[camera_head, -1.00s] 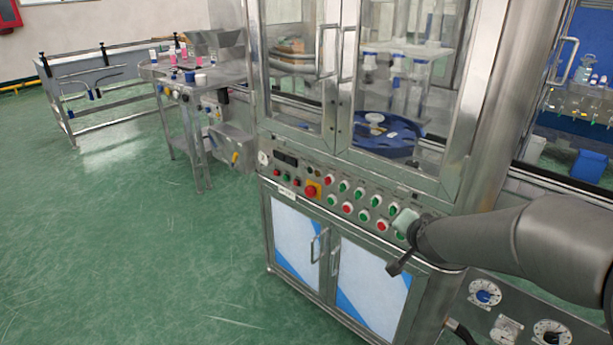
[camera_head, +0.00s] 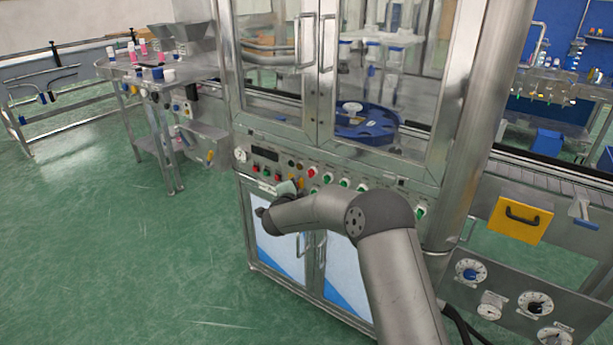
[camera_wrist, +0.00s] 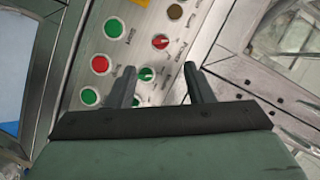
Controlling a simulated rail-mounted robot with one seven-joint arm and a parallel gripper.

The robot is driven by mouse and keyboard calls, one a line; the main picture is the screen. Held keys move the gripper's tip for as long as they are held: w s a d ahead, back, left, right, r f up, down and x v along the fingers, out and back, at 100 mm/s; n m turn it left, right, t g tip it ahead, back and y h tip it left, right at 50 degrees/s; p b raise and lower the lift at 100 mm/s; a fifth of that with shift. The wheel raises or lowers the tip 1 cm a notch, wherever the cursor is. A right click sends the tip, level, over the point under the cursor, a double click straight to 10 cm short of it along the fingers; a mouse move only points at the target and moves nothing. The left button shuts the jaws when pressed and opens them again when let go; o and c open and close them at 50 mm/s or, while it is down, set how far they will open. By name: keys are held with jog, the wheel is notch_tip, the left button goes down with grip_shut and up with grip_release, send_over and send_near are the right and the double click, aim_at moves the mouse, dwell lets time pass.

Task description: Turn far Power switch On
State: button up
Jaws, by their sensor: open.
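The machine's control panel (camera_head: 330,176) carries a row of small red and green switches and buttons. My gripper (camera_head: 287,187) is at the left part of this panel, and its fingers are hard to make out there. In the wrist view my gripper (camera_wrist: 160,68) is open and empty, its two dark fingers pointing at the panel. A small green rotary switch (camera_wrist: 146,74) lies between the fingers, near the left one. A red rotary switch (camera_wrist: 160,41) lies just beyond the fingertips. The labels are too blurred to tell surely which is the far Power switch.
Round green (camera_wrist: 113,28) and red (camera_wrist: 100,64) buttons lie left of the fingers in the wrist view. Glass cabinet doors with a long handle (camera_head: 327,43) rise above the panel. A steel side table (camera_head: 150,70) stands at the left. Green floor (camera_head: 100,250) is clear there.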

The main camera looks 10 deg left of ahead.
aim_at(309, 175)
jog(key=p+x, duration=0.1)
jog(key=x, duration=0.9)
jog(key=shift+f, duration=0.1)
jog(key=c, duration=1)
